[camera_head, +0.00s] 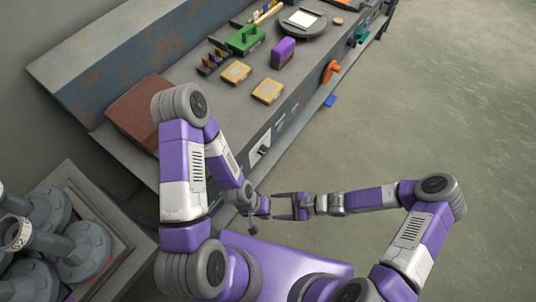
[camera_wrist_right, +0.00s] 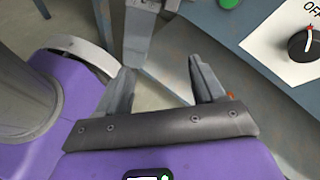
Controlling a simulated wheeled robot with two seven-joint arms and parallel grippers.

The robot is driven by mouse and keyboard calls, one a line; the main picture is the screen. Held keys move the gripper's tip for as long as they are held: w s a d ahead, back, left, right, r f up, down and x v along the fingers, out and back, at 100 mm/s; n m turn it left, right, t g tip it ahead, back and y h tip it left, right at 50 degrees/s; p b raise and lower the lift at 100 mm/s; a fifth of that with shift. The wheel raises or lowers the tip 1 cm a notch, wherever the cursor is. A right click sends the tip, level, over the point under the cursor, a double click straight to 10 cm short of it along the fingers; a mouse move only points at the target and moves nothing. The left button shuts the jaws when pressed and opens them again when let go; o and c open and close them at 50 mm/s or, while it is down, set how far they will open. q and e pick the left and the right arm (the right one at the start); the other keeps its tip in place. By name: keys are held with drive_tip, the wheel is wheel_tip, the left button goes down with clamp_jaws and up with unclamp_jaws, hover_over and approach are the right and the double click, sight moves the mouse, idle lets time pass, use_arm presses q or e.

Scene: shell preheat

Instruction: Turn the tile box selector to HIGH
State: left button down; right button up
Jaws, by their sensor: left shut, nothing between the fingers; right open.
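The selector is a black knob (camera_wrist_right: 303,44) on a white plate (camera_wrist_right: 272,42) at the upper right of the right wrist view. Its white pointer has a red tip and points up towards the lettering "OFF", which is cut by the picture edge. In the head view the small plate (camera_head: 265,141) sits on the bench's front face. My right gripper (camera_head: 284,205) is open and empty, out in front of the bench and apart from the knob. Its fingers show in the right wrist view (camera_wrist_right: 160,76). My left gripper (camera_head: 253,226) is shut and empty, close beside the right one.
The bench (camera_head: 225,100) carries a rust-red box (camera_head: 138,110), two yellow tiles (camera_head: 268,91), a purple block (camera_head: 284,50) and a green tool (camera_head: 245,39). An orange handle (camera_head: 330,71) juts from its front. Grey flanged pieces (camera_head: 80,245) stand at left. The right-hand floor is clear.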

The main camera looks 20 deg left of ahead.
drive_tip(key=w+a+r+m+t+y, duration=0.25)
drive_tip(key=w+m+t+y, duration=0.2)
drive_tip(key=w, duration=0.35)
drive_tip(key=m+t+b, duration=0.1)
drive_tip(key=m+t, duration=0.4)
approach(266, 152)
drive_tip(key=a, duration=0.2)
drive_tip(key=shift+n+h, duration=0.25)
drive_tip(key=x, duration=0.2)
drive_tip(key=b+x, duration=0.1)
drive_tip(key=x, duration=0.1)
drive_tip(key=b+x, duration=0.1)
drive_tip(key=x, duration=0.1)
drive_tip(key=shift+w+r, duration=0.2)
drive_tip(key=shift+w, duration=0.1)
drive_tip(key=shift+w+a+r, duration=0.1)
drive_tip(key=shift+w+a, duration=0.1)
drive_tip(key=shift+a, duration=0.2)
drive_tip(key=shift+c, duration=0.2)
drive_tip(key=c, duration=1)
